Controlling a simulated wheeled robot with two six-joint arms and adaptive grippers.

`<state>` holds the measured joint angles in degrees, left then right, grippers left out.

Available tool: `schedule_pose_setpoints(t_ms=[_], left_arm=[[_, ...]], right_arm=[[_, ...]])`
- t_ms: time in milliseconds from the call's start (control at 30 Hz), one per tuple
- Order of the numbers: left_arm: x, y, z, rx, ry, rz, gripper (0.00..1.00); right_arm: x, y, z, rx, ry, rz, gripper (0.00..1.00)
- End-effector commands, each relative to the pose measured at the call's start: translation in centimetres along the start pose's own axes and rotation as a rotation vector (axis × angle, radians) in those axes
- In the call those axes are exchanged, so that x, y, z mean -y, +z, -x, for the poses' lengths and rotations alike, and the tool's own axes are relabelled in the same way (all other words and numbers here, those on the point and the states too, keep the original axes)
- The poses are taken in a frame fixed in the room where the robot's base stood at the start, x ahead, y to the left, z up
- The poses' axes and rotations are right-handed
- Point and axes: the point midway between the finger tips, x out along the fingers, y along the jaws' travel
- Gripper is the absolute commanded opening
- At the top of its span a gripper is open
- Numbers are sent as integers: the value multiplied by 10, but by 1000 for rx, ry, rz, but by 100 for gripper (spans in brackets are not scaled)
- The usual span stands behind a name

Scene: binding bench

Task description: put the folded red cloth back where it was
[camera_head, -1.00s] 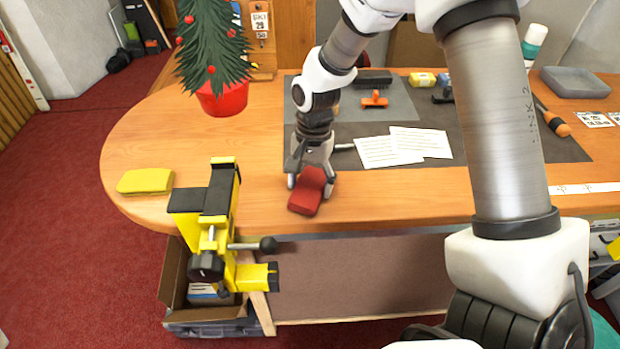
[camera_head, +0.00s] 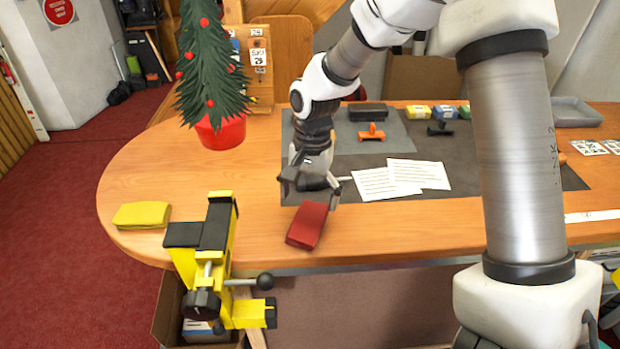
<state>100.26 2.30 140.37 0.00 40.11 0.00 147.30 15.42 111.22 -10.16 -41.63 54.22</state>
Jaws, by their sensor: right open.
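The folded red cloth (camera_head: 307,226) lies on the wooden bench top near its front edge, to the right of the yellow and black vise. My right gripper (camera_head: 308,200) is just behind and above the cloth, pointing down, with its jaws open. The cloth lies in front of the fingers and does not look held. Whether a fingertip still touches it, I cannot tell. My left gripper is not in view.
A folded yellow cloth (camera_head: 142,215) lies at the bench's left. The vise (camera_head: 211,257) is clamped to the front edge. A small tree in a red pot (camera_head: 220,132) stands behind. Paper sheets (camera_head: 402,178) and an orange-handled tool (camera_head: 371,132) lie on the dark mat (camera_head: 455,160).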

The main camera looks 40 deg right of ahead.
Motion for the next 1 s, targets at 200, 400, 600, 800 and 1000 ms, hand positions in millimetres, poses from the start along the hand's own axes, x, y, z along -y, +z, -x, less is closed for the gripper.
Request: schedule_pose_setpoints(t_ms=[200,400,600,800,1000], left_arm=[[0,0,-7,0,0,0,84],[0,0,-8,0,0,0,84],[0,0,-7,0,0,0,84],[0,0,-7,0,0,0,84],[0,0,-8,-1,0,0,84]], right_arm=[[1,-1,52,-2,-3,0,95],[0,0,70,1,1,1,95],[0,0,71,1,1,1,95],[0,0,70,1,1,0,95],[0,0,70,1,1,0,95]])
